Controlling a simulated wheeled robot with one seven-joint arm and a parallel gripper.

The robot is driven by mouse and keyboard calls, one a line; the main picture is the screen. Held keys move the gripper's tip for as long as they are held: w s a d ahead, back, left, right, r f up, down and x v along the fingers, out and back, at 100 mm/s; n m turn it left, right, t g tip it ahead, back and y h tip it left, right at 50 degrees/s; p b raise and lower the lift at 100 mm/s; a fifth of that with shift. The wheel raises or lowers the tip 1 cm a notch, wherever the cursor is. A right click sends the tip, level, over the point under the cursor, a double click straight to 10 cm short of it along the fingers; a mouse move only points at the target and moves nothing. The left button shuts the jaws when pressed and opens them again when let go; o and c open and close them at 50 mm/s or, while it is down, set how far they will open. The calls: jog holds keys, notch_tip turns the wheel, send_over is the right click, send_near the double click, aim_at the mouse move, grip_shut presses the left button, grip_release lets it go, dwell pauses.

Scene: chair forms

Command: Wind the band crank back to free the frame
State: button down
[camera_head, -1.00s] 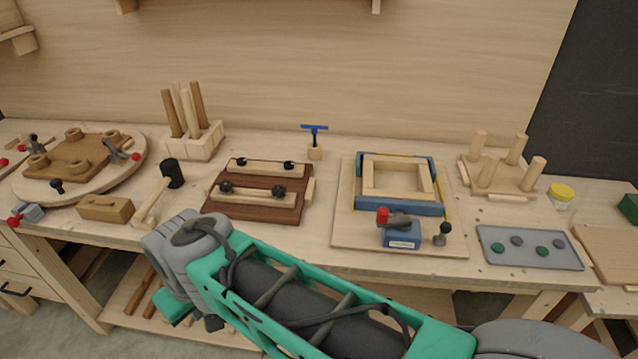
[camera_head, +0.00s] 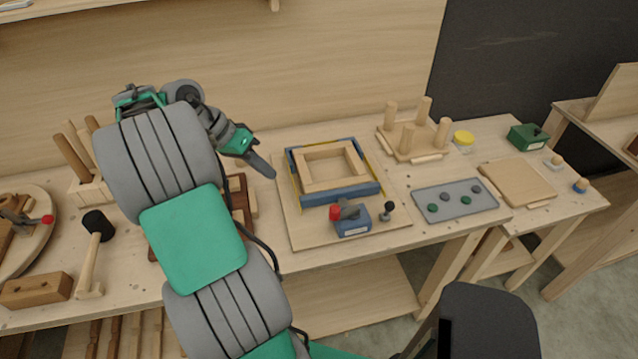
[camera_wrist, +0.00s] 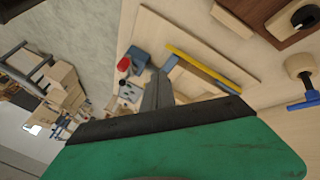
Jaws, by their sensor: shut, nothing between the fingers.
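The wooden frame (camera_head: 309,184) sits inside blue corner blocks with a yellow band, on a pale base board (camera_head: 296,236). The blue band tensioner box (camera_head: 354,225) stands at the board's front, with the grey crank and its red knob (camera_head: 335,212) on top. A black knob on a short post (camera_head: 388,208) is to its right. My gripper (camera_head: 262,165) is shut and empty, in the air at the upper left of the frame. In the wrist view the shut fingers (camera_wrist: 157,90) point toward the frame area, with the red knob (camera_wrist: 124,63) to their left.
A grey tray with green and grey discs (camera_head: 455,201) lies right of the board. A peg stand (camera_head: 415,140) is behind it. A mallet (camera_head: 93,250) and a wooden block (camera_head: 37,290) lie at left. My arm hides much of the left bench.

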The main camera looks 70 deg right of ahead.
jog(key=s+d+m+g+y, duration=0.1)
jog(key=s+m, duration=0.2)
jog(key=s, duration=0.1)
jog(key=b, duration=0.5)
send_near(345, 211)
notch_tip(345, 211, down, 4)
jog(key=shift+a+r, duration=0.2)
